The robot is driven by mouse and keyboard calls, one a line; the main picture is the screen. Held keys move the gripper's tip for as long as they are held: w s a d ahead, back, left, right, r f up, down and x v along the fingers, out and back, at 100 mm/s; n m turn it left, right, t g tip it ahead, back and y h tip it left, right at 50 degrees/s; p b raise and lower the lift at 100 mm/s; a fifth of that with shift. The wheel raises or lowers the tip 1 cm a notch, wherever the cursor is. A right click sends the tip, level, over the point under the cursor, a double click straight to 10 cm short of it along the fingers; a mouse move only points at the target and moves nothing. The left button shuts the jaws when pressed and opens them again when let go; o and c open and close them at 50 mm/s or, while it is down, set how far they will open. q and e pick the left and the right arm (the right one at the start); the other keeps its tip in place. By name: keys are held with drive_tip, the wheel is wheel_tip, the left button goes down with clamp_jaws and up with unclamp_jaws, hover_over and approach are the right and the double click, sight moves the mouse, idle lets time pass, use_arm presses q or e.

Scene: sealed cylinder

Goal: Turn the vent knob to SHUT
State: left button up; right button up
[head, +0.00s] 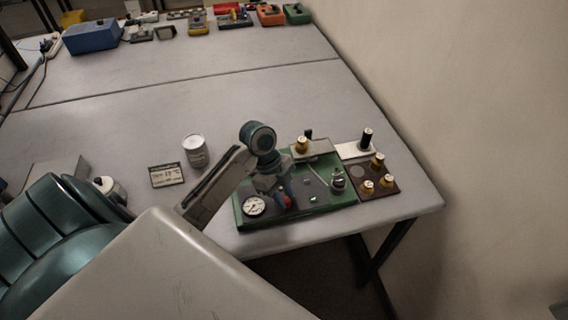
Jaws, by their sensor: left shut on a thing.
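The green board (322,201) lies near the right front of the table. A round white dial gauge (254,206) sits at its left front. My left gripper (281,199) points down over the board just right of the gauge. It is shut on a small part with red and blue on it, which looks to be the vent knob (287,202). The fingers hide most of it, so its pointing direction and any labels cannot be read. A metal fitting (338,181) stands at the board's right. My right gripper is not in view.
A brown block (382,187) with brass-coloured weights and a pale plate with a black post (367,138) sit right of the board. Boxes and instruments line the far edge. The middle table is clear.

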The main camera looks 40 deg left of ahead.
use_arm(q)
drive_tip(key=n+p, duration=0.1)
drive_tip(key=n+t+p, duration=0.1)
drive_tip(key=n+p, duration=0.1)
drive_tip(key=shift+s+r, duration=0.15)
drive_tip(key=shift+r, duration=0.1)
drive_tip(key=n+t+p, duration=0.1)
drive_tip(key=n, duration=0.2)
drive_tip(key=shift+y, duration=0.3)
drive_tip(key=shift+f+n+t+y+p, duration=0.15)
drive_tip(key=shift+n+t+y+p, duration=0.25)
drive_tip(key=shift+n, duration=0.6)
drive_tip(key=n+t, duration=0.1)
drive_tip(key=n, duration=0.1)
drive_tip(key=shift+d+n+y, duration=0.15)
drive_tip(key=shift+n+y, duration=0.15)
drive_tip(key=n+y, duration=0.1)
drive_tip(key=n, duration=0.2)
drive_tip(key=shift+t, duration=0.3)
drive_tip(key=shift+d+n+y, duration=0.1)
drive_tip(key=shift+n+y, duration=0.4)
drive_tip(key=shift+n, duration=0.8)
drive_tip(key=o, duration=1)
drive_tip(key=shift+s, duration=0.1)
